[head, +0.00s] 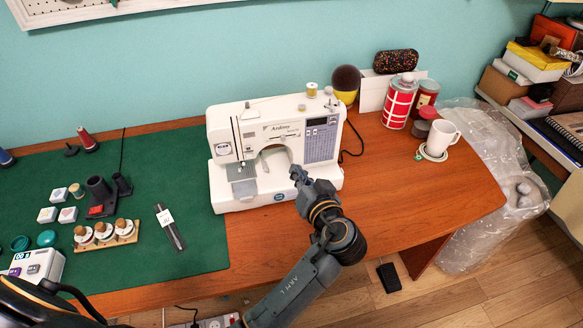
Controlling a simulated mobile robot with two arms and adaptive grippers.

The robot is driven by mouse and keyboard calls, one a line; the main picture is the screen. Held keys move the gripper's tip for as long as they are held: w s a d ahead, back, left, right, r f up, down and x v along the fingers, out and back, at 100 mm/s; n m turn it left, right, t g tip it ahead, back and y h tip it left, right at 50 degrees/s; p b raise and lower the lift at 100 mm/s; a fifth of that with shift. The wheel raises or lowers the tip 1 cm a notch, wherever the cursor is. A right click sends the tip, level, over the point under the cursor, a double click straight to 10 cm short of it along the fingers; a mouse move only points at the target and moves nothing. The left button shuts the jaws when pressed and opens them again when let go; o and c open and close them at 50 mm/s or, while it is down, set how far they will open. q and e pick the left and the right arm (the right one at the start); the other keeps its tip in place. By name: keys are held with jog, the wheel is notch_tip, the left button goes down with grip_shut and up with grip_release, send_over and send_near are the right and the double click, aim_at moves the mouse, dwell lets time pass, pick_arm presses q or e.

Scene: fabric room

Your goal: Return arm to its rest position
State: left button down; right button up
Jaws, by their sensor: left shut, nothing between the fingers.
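My left arm reaches up from the bottom middle of the head view. Its gripper (298,174) is shut and empty, in front of the lower right part of the white sewing machine (268,133). It overlaps the machine's base in the picture; I cannot tell whether they touch. My right gripper is not in view.
The wooden table (400,205) is bare right of the arm, up to a white mug (440,137) on a coaster. Red-and-white tins (399,103) stand behind.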

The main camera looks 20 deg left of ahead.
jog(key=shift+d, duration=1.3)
